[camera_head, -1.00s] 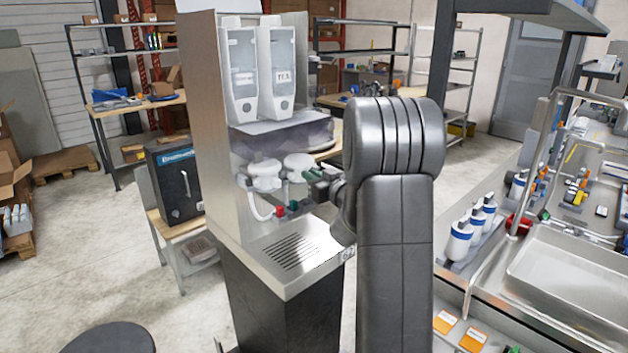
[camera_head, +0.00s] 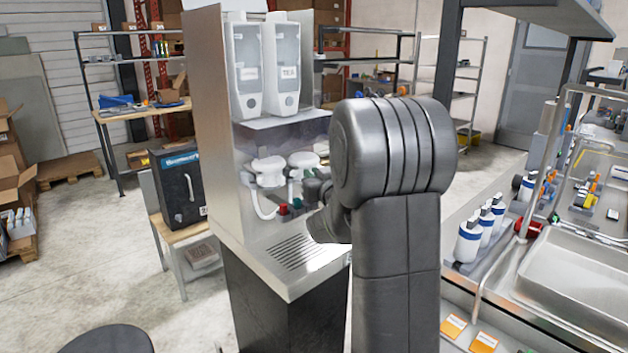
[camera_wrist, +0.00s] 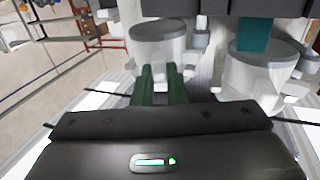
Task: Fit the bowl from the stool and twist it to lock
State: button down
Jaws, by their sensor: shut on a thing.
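A white bowl (camera_head: 303,160) sits at the right-hand station of the metal dispenser (camera_head: 222,130), under the clear canisters. My gripper (camera_wrist: 160,82) shows in the wrist view with its green fingers close together at the near side of a white bowl (camera_wrist: 157,45). It is shut on a part of this bowl; the exact grip is hard to see. In the head view my arm hides most of the gripper, just right of the right-hand bowl. A second white bowl (camera_head: 268,170) is at the left station. Whether the held bowl is locked cannot be told.
The dark round stool (camera_head: 108,340) is cut off at the lower left; its visible top is bare. A sink counter (camera_head: 505,270) with bottles stands at right.

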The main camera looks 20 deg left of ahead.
jog(key=shift+s+a+f+m+t+h+b, duration=0.2)
jog(key=shift+m+t+h+b, duration=0.45)
jog(key=shift+b, duration=1.2)
jog(key=shift+r+t, duration=0.25)
jog(key=shift+s+a+m+t+h, duration=0.25)
jog(key=shift+a+m+t+h, duration=0.15)
jog(key=shift+m+h, duration=0.25)
jog(key=shift+r+p, duration=0.1)
jog(key=shift+p, duration=0.4)
jog(key=shift+s+a+m+t+h+p, duration=0.15)
jog(key=shift+m+t+h+p, duration=0.15)
jog(key=shift+h+p, duration=0.5)
